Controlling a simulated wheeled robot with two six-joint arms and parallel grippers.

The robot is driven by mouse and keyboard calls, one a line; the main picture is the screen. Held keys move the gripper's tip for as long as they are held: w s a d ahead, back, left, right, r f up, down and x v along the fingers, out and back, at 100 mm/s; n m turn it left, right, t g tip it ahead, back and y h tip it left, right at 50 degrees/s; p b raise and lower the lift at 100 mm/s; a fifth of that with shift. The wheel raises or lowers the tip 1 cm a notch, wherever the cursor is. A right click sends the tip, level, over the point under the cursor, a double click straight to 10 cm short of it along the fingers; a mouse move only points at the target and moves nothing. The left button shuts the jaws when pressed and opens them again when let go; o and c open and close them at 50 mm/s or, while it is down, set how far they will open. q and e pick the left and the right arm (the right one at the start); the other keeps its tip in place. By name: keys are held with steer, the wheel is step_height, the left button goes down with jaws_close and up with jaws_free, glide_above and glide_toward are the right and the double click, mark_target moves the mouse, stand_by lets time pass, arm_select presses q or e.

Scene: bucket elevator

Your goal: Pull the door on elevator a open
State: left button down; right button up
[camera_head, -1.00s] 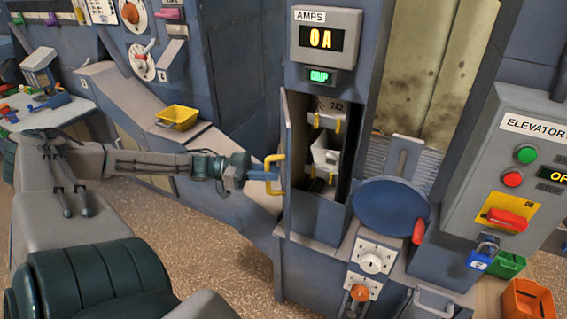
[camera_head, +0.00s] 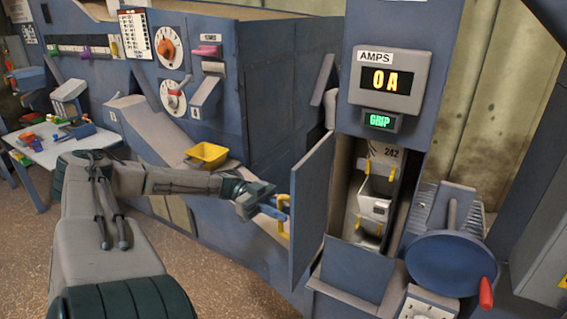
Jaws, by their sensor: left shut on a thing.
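The elevator door (camera_head: 312,208) is a blue-grey panel that stands swung out to the left of its opening. Its yellow handle (camera_head: 284,222) is on the door's left side. My left gripper (camera_head: 277,209) is shut on the yellow handle. Inside the opening, a grey bucket (camera_head: 374,207) with yellow brackets hangs on a belt marked 242. My right gripper is not in view.
A blue round disc (camera_head: 450,262) with a red handle (camera_head: 486,292) stands right of the opening. A yellow tray (camera_head: 206,155) sits on the sloped ledge behind my left arm. A white table (camera_head: 60,149) with coloured pieces is at the far left. Brown floor shows in front.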

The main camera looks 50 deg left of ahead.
arm_select(q)
steer(key=v, duration=0.2)
steer(key=w+v, duration=0.1)
steer(key=v, duration=0.1)
steer(key=shift+s+a, duration=0.1)
steer(key=shift+a, duration=0.35)
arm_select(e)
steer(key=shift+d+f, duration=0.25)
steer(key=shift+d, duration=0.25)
arm_select(q)
steer(key=c, duration=1.5)
jaws_free()
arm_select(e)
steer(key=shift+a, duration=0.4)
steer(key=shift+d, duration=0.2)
